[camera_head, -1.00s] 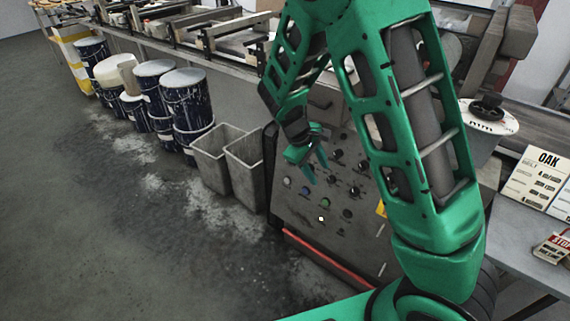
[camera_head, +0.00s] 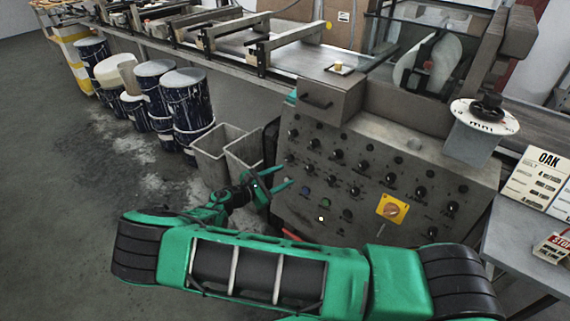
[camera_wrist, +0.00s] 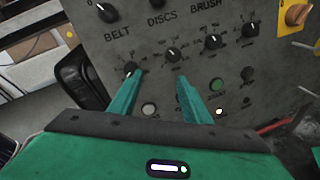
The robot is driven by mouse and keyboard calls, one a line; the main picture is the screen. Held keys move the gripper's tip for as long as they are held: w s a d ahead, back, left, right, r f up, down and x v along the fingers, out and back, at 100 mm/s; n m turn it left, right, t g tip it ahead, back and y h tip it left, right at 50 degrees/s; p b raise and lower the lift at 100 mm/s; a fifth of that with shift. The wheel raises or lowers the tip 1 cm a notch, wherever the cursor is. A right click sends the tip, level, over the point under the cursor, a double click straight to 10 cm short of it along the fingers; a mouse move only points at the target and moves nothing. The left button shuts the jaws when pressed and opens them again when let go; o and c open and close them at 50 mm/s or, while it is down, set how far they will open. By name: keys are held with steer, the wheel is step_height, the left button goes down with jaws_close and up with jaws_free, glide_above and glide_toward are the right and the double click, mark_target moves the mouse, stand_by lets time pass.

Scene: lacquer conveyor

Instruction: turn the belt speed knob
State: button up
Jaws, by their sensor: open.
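The sloped grey control panel (camera_head: 375,215) carries rows of black knobs and several small buttons. In the wrist view the word BELT shows between an upper-left black knob (camera_wrist: 105,12) and a lower one (camera_wrist: 130,70). I cannot tell which of them it names. My gripper (camera_head: 286,177) is at the panel's left edge, and its two green fingers (camera_wrist: 160,77) reach toward the panel, open and empty. In the wrist view the left fingertip overlaps the edge of the lower knob. Contact cannot be told. A neighbouring knob (camera_wrist: 173,55) shows just above the gap between the fingertips.
A yellow plate with an orange rotary switch (camera_head: 393,209) is on the panel's lower right. Two grey bins (camera_head: 212,157) stand just left of the panel, with dark drums (camera_head: 186,100) beyond. A side table with an OAK card (camera_head: 541,180) is at right. Floor at left is clear.

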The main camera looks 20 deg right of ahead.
mark_target(288, 159)
steer(key=w+a+n+t, duration=0.2)
steer(key=a+n+t, duration=0.1)
steer(key=a+t, duration=0.15)
steer(key=shift+g, duration=0.35)
steer(key=x, duration=1)
steer(key=shift+s+f, duration=0.1)
steer(key=shift+f, duration=0.2)
steer(key=shift+a, duration=0.1)
steer(key=c, duration=1)
